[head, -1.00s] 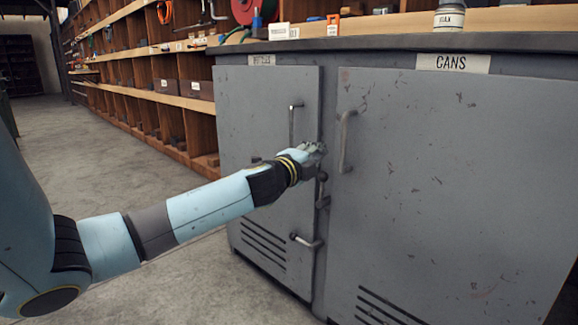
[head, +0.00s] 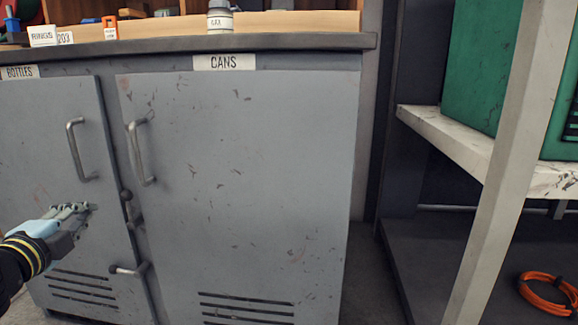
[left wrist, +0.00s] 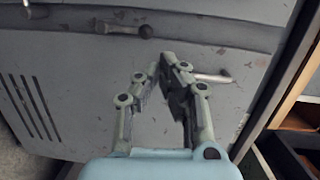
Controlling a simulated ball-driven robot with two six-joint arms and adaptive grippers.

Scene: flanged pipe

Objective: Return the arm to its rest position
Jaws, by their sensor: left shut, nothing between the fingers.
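My left gripper (head: 80,211) is at the left of the head view, in front of the door labelled BOTTLES (head: 62,150), with its fingers toward the door. In the left wrist view its fingers (left wrist: 166,66) come together at the tips with nothing between them. I cannot tell whether the fingertips touch the door. The arm behind it leaves the head view at the left edge. My right gripper is not in view.
The grey cabinet's CANS door (head: 240,180) is shut. Handles (head: 142,152) and a latch (head: 130,208) stick out near the door seam. A shelf post (head: 505,170), a green case (head: 478,60) and an orange cable coil (head: 548,290) are at the right.

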